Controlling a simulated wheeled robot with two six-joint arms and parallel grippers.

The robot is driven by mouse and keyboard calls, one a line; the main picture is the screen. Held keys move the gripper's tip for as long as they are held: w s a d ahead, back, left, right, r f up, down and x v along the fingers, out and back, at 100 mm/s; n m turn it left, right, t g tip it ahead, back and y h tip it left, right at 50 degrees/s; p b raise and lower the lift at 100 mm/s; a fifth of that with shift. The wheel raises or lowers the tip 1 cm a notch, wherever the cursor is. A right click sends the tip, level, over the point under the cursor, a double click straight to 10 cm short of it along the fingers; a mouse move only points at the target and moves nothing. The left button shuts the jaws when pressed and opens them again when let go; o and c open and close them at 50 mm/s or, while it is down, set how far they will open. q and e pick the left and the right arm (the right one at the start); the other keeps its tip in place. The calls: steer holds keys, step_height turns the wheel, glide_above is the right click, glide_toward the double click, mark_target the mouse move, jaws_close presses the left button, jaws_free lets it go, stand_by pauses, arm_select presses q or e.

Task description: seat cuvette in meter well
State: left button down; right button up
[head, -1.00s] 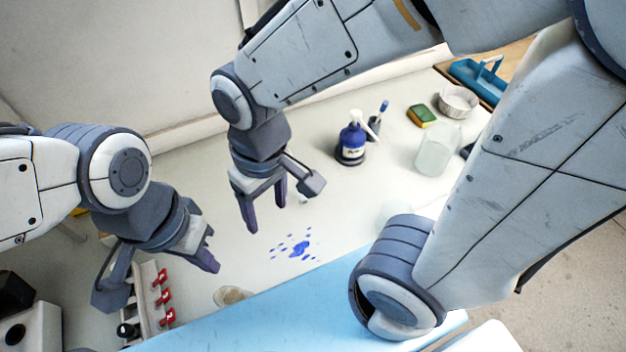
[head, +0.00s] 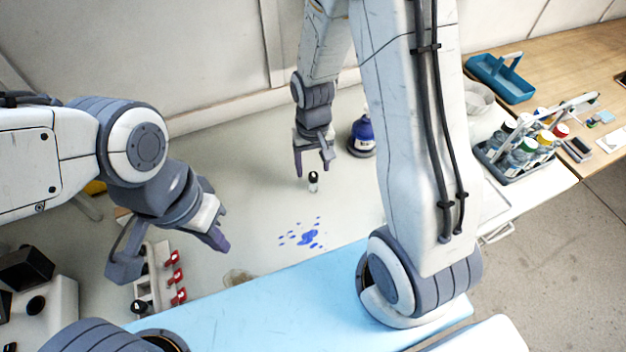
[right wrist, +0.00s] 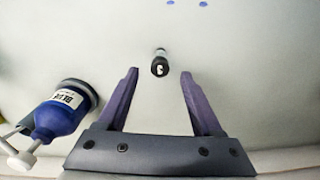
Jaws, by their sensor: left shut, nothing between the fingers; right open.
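A small clear vial with a black cap (head: 313,182), which looks like the cuvette, stands upright on the pale bench. It also shows in the right wrist view (right wrist: 160,64), end-on and centred ahead of the fingers. My right gripper (head: 313,166) is open with its fingers pointing down beside and just above the vial; nothing is gripped. My left gripper (head: 220,240) is shut and empty, off to the left above the bench. A white and black device (head: 40,300) at the lower left may be the meter; I cannot make out a well in it.
A blue bottle (head: 362,136) stands close right of my right gripper, also in the right wrist view (right wrist: 58,115). Blue spill spots (head: 308,237) lie in front. A red-tagged rack (head: 160,278) is below my left gripper. A bottle caddy (head: 515,155) stands right.

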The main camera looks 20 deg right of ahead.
mark_target(313, 175)
steer(key=shift+s+f+p, duration=0.15)
steer(key=shift+f+p, duration=0.2)
steer(key=shift+f, duration=1.6)
steer(key=shift+c, duration=0.4)
jaws_close()
steer(key=shift+r, duration=0.15)
